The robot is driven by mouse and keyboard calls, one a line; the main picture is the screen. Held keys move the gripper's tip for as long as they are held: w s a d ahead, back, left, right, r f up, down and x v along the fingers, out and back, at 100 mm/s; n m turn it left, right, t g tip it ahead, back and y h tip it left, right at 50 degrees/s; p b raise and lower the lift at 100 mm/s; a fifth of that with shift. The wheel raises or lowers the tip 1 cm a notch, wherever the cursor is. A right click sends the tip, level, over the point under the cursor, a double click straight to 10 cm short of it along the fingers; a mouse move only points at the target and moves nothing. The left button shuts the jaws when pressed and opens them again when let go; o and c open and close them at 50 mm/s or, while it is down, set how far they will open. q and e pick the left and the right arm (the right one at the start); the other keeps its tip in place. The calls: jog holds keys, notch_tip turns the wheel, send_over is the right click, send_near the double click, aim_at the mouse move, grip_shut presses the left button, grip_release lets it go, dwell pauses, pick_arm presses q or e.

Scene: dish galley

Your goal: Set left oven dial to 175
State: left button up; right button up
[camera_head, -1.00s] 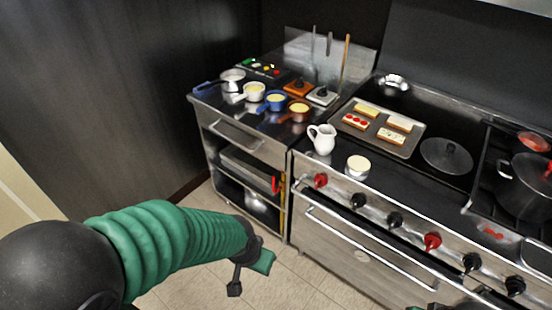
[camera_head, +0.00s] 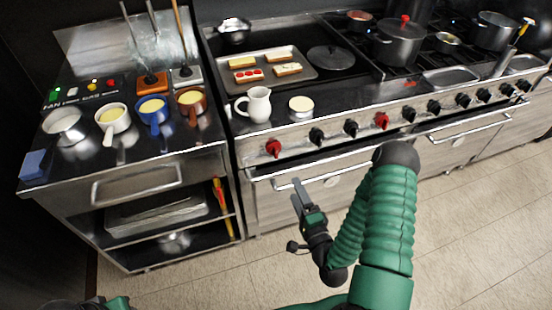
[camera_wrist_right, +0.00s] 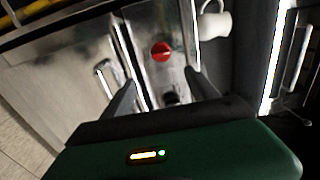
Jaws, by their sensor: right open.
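The left red dial (camera_head: 273,148) is on the range's front panel, below the white jug. It also shows in the right wrist view (camera_wrist_right: 161,52), ahead of and between the fingers. Its setting is too small to read. A second red dial (camera_head: 382,121) is farther right. My right gripper (camera_head: 300,212) is in front of the oven door, below and apart from the left red dial. Its fingers are open and empty in the right wrist view (camera_wrist_right: 158,95). A green part of my left arm shows at the bottom left edge of the head view; its fingers cannot be made out.
An oven handle bar (camera_head: 325,167) runs under the dials. Black dials (camera_head: 317,136) sit between the red ones. A white jug (camera_head: 258,104) and a cream-topped cup (camera_head: 301,105) stand near the range's front edge. The floor before the oven is clear.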

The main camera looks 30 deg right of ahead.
jog(key=w+b, duration=0.2)
jog(key=w, duration=0.1)
jog(key=b, duration=0.5)
send_near(277, 155)
jog(key=f, duration=0.1)
jog(key=x, duration=0.6)
jog(key=r+x, duration=0.1)
jog(key=x, duration=0.2)
jog(key=shift+w+a, duration=0.2)
jog(key=shift+w, duration=0.05)
jog(key=shift+w+d, duration=0.15)
jog(key=shift+w, duration=0.05)
jog(key=shift+w+d+f, duration=0.1)
jog(key=shift+d, duration=0.15)
jog(key=shift+a, duration=0.15)
jog(key=c, duration=1.3)
jog(key=shift+c, duration=0.2)
